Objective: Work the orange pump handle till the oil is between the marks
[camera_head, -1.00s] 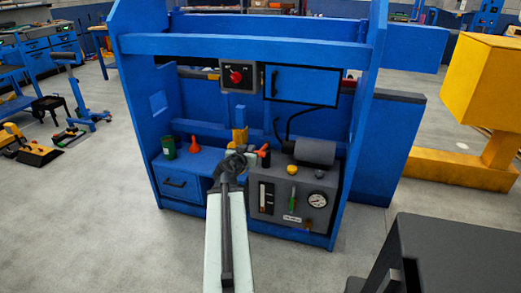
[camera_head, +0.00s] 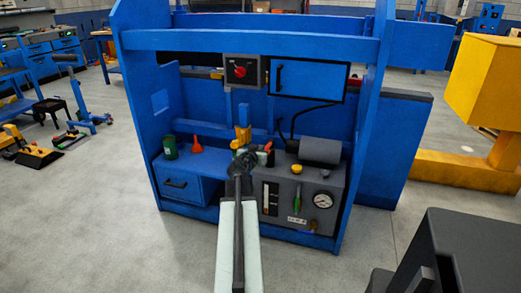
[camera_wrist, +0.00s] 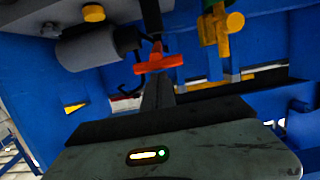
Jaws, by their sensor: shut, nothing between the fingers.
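The orange pump handle (camera_head: 269,147) stands at the left end of the grey pump unit (camera_head: 330,187). In the wrist view it is an orange crossbar (camera_wrist: 158,63) just beyond my fingers. My gripper (camera_head: 243,160) is shut and empty, close to the left of the handle in the head view. I cannot tell whether they touch. The oil sight glass (camera_head: 266,199) is a narrow pale strip on the unit's front. Its oil level and marks are too small to read.
A round gauge (camera_head: 323,201), a green lever (camera_head: 298,197) and a yellow knob (camera_head: 297,169) are on the unit. A red funnel (camera_head: 197,146) and green can (camera_head: 170,148) stand left. A yellow post (camera_head: 242,135) is behind my gripper. The blue frame (camera_head: 137,130) encloses the sides.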

